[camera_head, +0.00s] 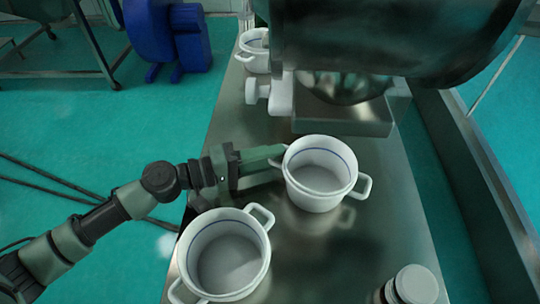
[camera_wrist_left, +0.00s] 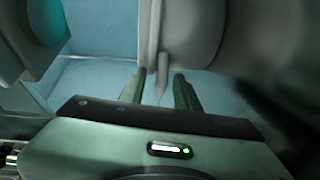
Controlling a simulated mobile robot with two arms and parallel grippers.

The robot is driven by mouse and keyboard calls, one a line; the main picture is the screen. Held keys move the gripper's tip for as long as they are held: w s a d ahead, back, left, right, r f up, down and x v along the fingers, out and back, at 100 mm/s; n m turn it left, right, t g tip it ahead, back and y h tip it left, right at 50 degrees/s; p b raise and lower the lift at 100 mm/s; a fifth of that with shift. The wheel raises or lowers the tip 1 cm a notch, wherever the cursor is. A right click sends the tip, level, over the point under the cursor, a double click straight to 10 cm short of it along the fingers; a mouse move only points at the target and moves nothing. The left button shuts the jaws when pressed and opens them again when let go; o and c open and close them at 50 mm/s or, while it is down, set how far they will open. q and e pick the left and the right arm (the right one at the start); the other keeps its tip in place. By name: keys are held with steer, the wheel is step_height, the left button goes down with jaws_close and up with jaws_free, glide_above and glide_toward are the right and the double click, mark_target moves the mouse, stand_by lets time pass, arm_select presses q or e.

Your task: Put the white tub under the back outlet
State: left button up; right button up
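A white tub (camera_head: 341,194) with a blue line inside its rim and side handles stands upright on the metal table, in front of the sieve machine. My left gripper (camera_head: 280,154) reaches in from the left at this tub's left handle. In the left wrist view, its two fingers (camera_wrist_left: 158,90) are apart, with a narrow pale handle (camera_wrist_left: 162,75) between them. I see gaps beside the handle. A second white tub (camera_head: 254,215) stands at the front left. A third white tub (camera_head: 248,66) is at the back, partly hidden by the machine. My right gripper is out of view.
The metal sieve machine (camera_head: 400,40) overhangs the table; its boxy metal base (camera_head: 345,121) is behind the middle tub. A white knobbed fitting (camera_head: 280,96) sticks out left. A white-lidded jar (camera_head: 416,284) is at the front right. Bare table (camera_head: 385,205) lies right of the middle tub.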

arm_select(q)
steer(key=shift+a, duration=0.1)
steer(key=shift+s+a+f, duration=0.1)
steer(key=shift+a, duration=0.1)
steer(key=b+v, duration=0.5)
steer(key=v, duration=0.5)
steer(key=shift+s+a, duration=0.35)
steer(key=shift+a, duration=0.3)
steer(key=shift+r, duration=0.2)
